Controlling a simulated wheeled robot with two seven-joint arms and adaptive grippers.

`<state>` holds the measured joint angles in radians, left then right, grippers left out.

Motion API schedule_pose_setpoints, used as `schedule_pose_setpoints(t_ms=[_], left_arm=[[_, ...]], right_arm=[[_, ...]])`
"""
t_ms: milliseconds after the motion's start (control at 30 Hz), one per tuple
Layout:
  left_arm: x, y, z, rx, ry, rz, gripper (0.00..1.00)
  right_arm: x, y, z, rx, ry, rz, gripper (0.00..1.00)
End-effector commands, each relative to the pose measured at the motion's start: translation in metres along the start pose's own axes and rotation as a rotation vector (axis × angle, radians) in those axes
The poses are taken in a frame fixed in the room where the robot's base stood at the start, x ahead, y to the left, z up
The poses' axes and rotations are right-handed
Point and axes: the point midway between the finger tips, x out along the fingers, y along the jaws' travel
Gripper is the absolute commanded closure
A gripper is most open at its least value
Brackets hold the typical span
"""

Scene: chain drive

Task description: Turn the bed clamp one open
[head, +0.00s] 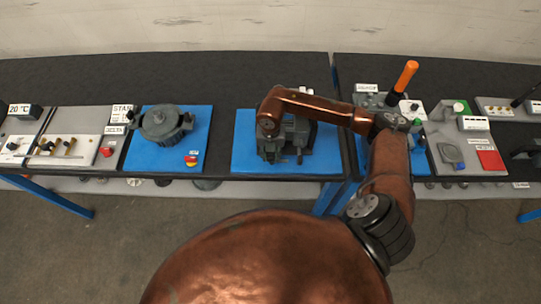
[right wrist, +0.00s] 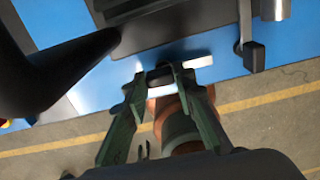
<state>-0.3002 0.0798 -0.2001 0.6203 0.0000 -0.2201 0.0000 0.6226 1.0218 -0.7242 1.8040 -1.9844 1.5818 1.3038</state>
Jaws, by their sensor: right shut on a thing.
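My right gripper (right wrist: 161,76) is shut on a small dark piece (right wrist: 159,72) at the front edge of the blue board, seen in the right wrist view. The piece appears to be the handle of bed clamp one; most of it is hidden between the fingers. White strips show beside the fingertips. A second lever with a dark block end (right wrist: 254,56) stands to the right, apart from the gripper. In the head view the grey machine (head: 297,135) sits on the middle blue board, partly covered by my right arm. My left gripper is not in view.
The blue board (head: 245,158) lies near the table's front edge. To its left stands a round grey device (head: 162,124) on another blue board with a red button (head: 191,160). To the right are an orange-handled lever (head: 405,76) and a panel with a red plate (head: 490,160).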

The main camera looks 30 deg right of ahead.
Motion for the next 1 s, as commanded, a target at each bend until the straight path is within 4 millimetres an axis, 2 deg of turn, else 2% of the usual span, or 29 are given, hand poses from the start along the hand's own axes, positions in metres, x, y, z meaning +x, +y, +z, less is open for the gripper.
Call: schedule_pose_setpoints(t_ms=[200, 233, 467, 767, 867, 1000], left_arm=[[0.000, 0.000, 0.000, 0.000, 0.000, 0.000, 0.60], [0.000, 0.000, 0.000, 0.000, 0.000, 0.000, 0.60], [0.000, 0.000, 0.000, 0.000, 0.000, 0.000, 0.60], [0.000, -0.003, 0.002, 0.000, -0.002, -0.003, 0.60], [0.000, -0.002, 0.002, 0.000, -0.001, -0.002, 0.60], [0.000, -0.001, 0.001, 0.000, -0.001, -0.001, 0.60]], right_arm=[[-0.001, 0.000, 0.001, 0.003, -0.003, 0.001, 1.00], [-0.001, 0.000, 0.001, 0.003, -0.003, 0.001, 0.74], [-0.001, 0.000, 0.001, 0.001, -0.002, 0.000, 0.58], [-0.002, 0.000, 0.001, 0.000, -0.001, 0.001, 0.58], [-0.010, 0.001, 0.001, -0.001, -0.003, 0.002, 0.58], [-0.034, 0.001, 0.002, 0.000, -0.005, 0.002, 0.58]])
